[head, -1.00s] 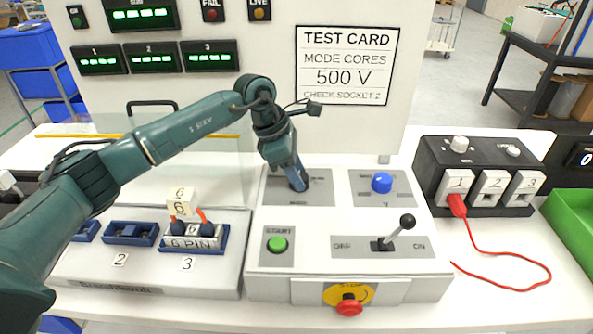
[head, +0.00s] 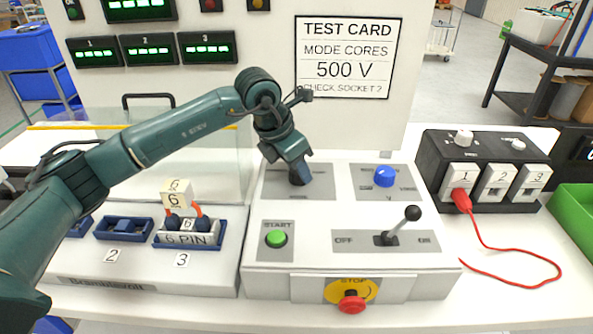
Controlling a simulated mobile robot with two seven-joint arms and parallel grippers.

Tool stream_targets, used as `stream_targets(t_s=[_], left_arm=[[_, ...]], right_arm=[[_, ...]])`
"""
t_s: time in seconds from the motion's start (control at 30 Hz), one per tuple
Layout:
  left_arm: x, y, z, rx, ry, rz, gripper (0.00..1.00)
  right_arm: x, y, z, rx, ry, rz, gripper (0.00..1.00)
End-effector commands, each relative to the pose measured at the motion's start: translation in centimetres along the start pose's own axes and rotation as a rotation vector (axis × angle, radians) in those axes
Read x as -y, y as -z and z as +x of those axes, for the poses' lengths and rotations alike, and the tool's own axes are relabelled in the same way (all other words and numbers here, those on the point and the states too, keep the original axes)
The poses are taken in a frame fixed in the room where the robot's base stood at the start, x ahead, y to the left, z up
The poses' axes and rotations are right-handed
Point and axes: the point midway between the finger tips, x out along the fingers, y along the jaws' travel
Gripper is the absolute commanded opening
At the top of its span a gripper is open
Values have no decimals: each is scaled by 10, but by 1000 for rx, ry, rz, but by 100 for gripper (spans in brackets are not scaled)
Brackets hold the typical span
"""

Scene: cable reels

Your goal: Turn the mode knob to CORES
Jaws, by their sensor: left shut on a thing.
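The white control box (head: 320,213) stands on the bench in the middle of the head view. My left gripper (head: 299,178) reaches down onto the grey plate at the box's back left and is shut on the mode knob there. The gripper covers the knob and much of its plate, so the pointer and mode labels cannot be read. The test card (head: 347,58) on the panel behind reads MODE CORES, 500 V, CHECK SOCKET 2. My right gripper is not in view.
The box also carries a blue knob (head: 384,177), a green START button (head: 276,239), a black-balled lever (head: 412,214) and a red STOP button (head: 351,304). A black socket box (head: 433,160) with a red cable (head: 494,251) stands right. A 6 PIN connector (head: 190,239) sits left.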

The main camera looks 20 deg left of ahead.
Motion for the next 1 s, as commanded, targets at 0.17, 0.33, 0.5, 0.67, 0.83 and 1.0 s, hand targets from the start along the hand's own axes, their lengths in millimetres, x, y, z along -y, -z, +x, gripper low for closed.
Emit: stream_targets(t_s=[0.17,0.33,0.5,0.67,0.83,1.0], left_arm=[[1,0,2,3,-61,-140,14],[1,0,2,2,-109,-255,14],[2,0,1,1,-143,-339,14],[2,-1,0,1,-161,-388,14],[2,-1,0,-1,-171,-412,14],[2,-1,0,0,-173,-419,14]], right_arm=[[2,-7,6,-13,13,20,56],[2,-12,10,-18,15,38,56],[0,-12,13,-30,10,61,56],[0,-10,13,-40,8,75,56],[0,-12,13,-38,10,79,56],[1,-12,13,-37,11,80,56]])
